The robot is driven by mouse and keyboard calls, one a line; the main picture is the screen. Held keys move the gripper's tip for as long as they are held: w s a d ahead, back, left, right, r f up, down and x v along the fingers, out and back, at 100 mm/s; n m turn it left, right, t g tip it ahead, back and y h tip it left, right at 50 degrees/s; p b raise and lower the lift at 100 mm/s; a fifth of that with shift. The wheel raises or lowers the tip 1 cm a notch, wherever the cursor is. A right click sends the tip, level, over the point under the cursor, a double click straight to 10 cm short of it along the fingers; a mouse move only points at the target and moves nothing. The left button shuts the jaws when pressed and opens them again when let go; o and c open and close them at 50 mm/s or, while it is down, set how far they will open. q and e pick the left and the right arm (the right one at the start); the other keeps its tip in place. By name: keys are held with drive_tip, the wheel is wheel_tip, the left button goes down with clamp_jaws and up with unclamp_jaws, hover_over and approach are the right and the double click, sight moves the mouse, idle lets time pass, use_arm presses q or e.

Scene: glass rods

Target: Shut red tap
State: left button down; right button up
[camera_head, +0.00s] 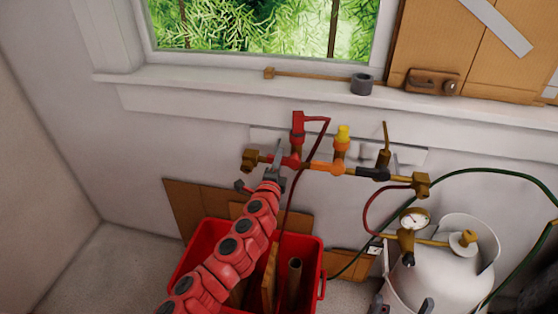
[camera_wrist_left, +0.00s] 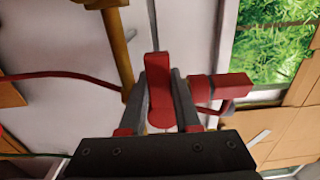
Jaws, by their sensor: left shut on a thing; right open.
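The red tap (camera_head: 298,128) stands on the left part of the pipe manifold on the wall, below the window. Its red body also shows at the right in the left wrist view (camera_wrist_left: 218,88). My left gripper (camera_head: 277,160) is at the manifold just below and left of that body. In the left wrist view, the two dark fingers of my left gripper (camera_wrist_left: 163,85) are on either side of a red, round-ended handle (camera_wrist_left: 160,72), and shut on it. In the head view my fingers mostly hide this handle.
The orange-and-yellow tap (camera_head: 342,142) and a brass tap (camera_head: 384,155) stand to the right on the manifold. A red crate (camera_head: 313,287) with wood pieces is below my arm. A white gas cylinder (camera_head: 455,270) with a gauge (camera_head: 414,219) stands at right. Thin hoses hang nearby.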

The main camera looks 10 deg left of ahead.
use_arm(q)
drive_tip(key=c, duration=0.6)
unclamp_jaws()
drive_tip(key=s, duration=1.1)
drive_tip(key=s+b, duration=0.1)
drive_tip(key=s, duration=0.5)
drive_tip(key=shift+s+a, duration=0.2)
drive_tip(key=shift+a, duration=0.1)
